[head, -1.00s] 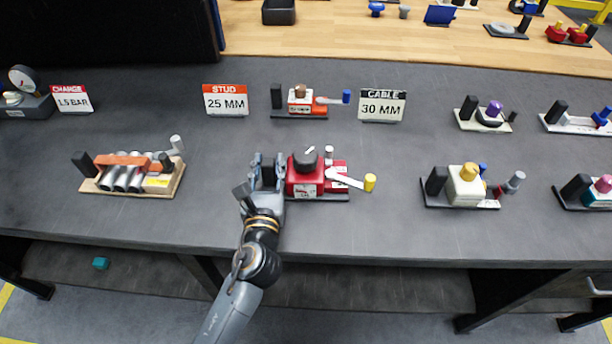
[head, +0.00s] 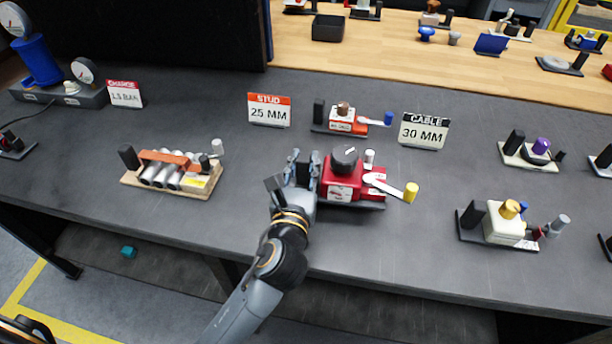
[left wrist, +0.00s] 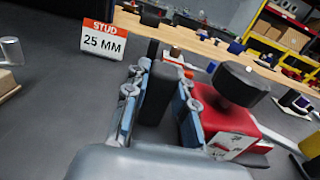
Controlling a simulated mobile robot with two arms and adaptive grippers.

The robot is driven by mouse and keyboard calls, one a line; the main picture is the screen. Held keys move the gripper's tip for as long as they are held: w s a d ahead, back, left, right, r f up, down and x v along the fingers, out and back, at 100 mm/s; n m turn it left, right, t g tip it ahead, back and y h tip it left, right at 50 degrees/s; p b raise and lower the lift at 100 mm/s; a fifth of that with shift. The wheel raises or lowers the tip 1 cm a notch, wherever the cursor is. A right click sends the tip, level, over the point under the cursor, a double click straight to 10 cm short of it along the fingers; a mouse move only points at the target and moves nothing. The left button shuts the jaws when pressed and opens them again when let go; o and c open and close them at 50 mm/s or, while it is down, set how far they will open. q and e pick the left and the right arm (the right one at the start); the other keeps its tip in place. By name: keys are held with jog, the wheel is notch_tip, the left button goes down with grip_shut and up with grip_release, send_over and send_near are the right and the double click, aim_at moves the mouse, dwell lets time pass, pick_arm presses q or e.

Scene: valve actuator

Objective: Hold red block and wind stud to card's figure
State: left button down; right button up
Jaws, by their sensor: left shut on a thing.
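The red block (head: 343,182) stands on a dark base plate, with a black knob (head: 344,157) on top, a small pale upright peg (head: 369,158) and a white crank with a yellow grip (head: 411,191) on its right. A black upright post (left wrist: 159,92) stands at the left end of the same unit. My left gripper (head: 303,168) is shut on this post, its fingers on either side of it. The stud card (head: 269,109) reads 25 MM and stands behind; it also shows in the left wrist view (left wrist: 104,41). My right gripper is not in view.
Behind the red block stand a small white and orange unit with a blue-tipped crank (head: 348,121) and a CABLE card (head: 423,131) reading 30 MM. A unit with silver cylinders (head: 172,172) lies left, a cream unit (head: 502,223) right.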

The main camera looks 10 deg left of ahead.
aim_at(303, 186)
pick_arm(q)
notch_tip(303, 186, up, 4)
jog(key=shift+f, duration=4.05)
jog(key=shift+f, duration=0.5)
